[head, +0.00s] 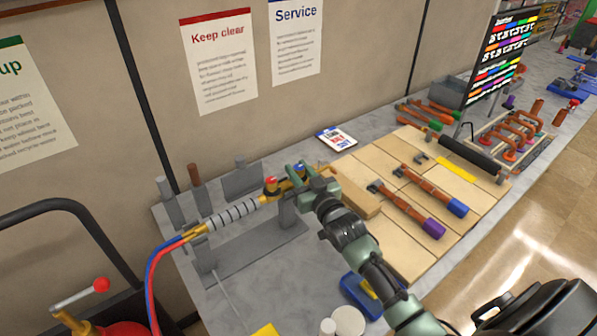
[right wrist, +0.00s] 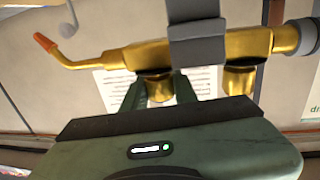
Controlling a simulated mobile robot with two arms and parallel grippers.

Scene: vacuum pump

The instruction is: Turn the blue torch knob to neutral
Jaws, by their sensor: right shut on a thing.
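The gold torch (head: 285,184) with its ribbed grey handle (head: 233,213) rests in a grey holder on the bench. Its red knob (head: 270,182) shows clear of my gripper. The blue torch knob (head: 299,168) is beside the jaws of my right gripper (head: 314,180). In the right wrist view the fingers of my right gripper (right wrist: 158,95) are shut around the knob nearer the nozzle (right wrist: 75,63), where only gold shows. The other knob (right wrist: 240,80) stands free to the right. The blue knob's pointing direction cannot be read. My left gripper is out of view.
Red and blue hoses (head: 160,262) leave the handle at left. A wooden board (head: 405,230) with several tools lies right of the torch. A blue tray (head: 362,293) and white round items (head: 347,321) are near the front edge. The wall is close behind.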

